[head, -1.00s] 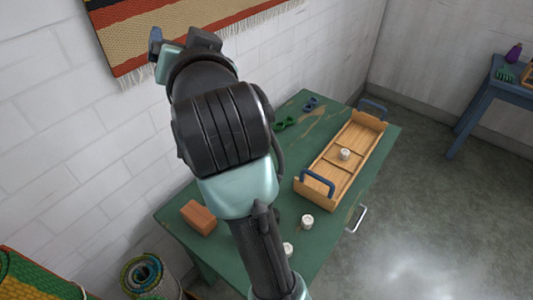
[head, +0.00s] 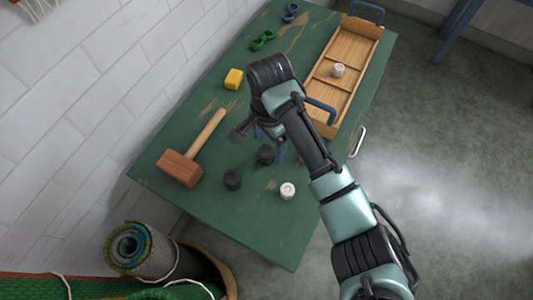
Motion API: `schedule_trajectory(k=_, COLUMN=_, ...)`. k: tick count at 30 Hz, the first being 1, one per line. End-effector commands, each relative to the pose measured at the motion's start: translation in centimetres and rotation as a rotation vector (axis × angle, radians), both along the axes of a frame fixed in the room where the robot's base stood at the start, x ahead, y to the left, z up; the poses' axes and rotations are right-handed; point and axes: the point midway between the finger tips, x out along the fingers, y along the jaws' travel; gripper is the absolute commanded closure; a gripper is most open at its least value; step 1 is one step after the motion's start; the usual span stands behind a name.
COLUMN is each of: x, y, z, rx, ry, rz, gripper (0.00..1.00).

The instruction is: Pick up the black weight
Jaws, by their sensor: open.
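Two black weights stand on the green table (head: 222,228). One black weight (head: 232,179) stands clear, to the right of the mallet's head. The other black weight (head: 266,154) is right by my gripper (head: 269,143), which points down toward the table with its blue-grey fingers apart. This weight appears between or just below the fingertips; I cannot tell whether they touch it. My wrist and arm hide part of the table behind it.
A wooden mallet (head: 181,168) lies to the left. A white weight (head: 287,190) stands to the right, another white weight (head: 338,70) in the wooden tray (head: 326,122). A yellow block (head: 234,79), green object (head: 263,41) and blue object (head: 290,13) lie toward the back.

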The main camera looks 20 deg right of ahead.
Motion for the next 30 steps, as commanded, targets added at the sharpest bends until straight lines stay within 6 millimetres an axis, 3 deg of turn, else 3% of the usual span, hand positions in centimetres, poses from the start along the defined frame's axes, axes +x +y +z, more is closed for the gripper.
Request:
schedule_trajectory(k=5, x=0.1, y=0.0, z=-1.2, rx=-0.001, ry=0.0, rz=0.0, gripper=0.15)
schedule_trajectory(k=15, x=0.8, y=0.1, z=-5.7, rx=-0.001, ry=-0.001, rz=0.0, gripper=0.15)
schedule_trajectory(k=23, x=0.8, y=0.1, z=-5.9, rx=-0.001, ry=-0.003, rz=0.001, gripper=0.15)
schedule_trajectory(k=30, x=0.8, y=0.1, z=-5.9, rx=-0.001, ry=-0.003, rz=0.002, gripper=0.54)
